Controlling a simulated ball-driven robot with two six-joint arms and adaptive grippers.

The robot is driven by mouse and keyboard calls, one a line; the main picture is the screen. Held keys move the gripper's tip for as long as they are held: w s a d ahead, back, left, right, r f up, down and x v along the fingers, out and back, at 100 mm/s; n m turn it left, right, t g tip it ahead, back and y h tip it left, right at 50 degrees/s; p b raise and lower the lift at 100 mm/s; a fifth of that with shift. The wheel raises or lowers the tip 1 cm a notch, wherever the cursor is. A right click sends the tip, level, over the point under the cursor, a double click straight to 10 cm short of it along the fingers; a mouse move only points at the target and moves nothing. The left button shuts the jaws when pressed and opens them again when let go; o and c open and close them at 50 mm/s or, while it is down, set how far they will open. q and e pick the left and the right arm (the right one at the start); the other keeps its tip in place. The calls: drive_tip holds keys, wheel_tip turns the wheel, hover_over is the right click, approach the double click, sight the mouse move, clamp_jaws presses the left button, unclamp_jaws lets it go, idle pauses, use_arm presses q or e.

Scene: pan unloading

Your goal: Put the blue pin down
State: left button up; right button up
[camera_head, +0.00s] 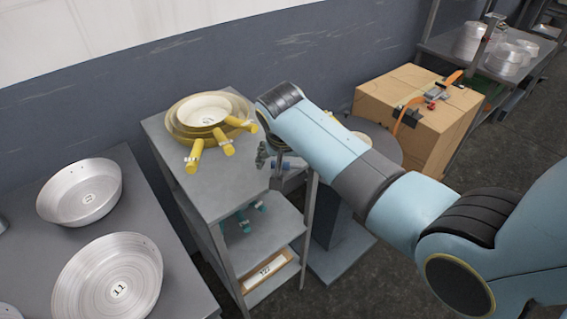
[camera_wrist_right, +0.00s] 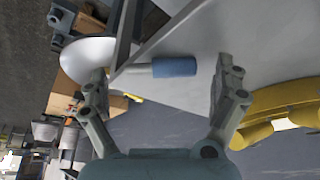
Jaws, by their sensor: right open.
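The blue pin (camera_wrist_right: 175,66) shows in the right wrist view as a short blue cylinder with a thinner grey part on its left. It lies between the fingers of my right gripper (camera_wrist_right: 166,78), which are spread wide and look clear of it. In the head view my right gripper (camera_head: 268,160) points down at the right front corner of the grey shelf unit's top (camera_head: 222,192). A small blue part of the pin (camera_head: 292,164) shows beside it. I cannot tell whether the pin rests on the top. My left gripper is out of view.
Stacked pans with yellow handles (camera_head: 203,112) stand on the shelf top's back part. A round grey table (camera_head: 382,146) and a cardboard box (camera_head: 425,112) are to the right. Metal pans (camera_head: 108,278) sit on the left table. The shelf top's front is clear.

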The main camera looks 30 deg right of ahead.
drive_tip(key=c, duration=1.4)
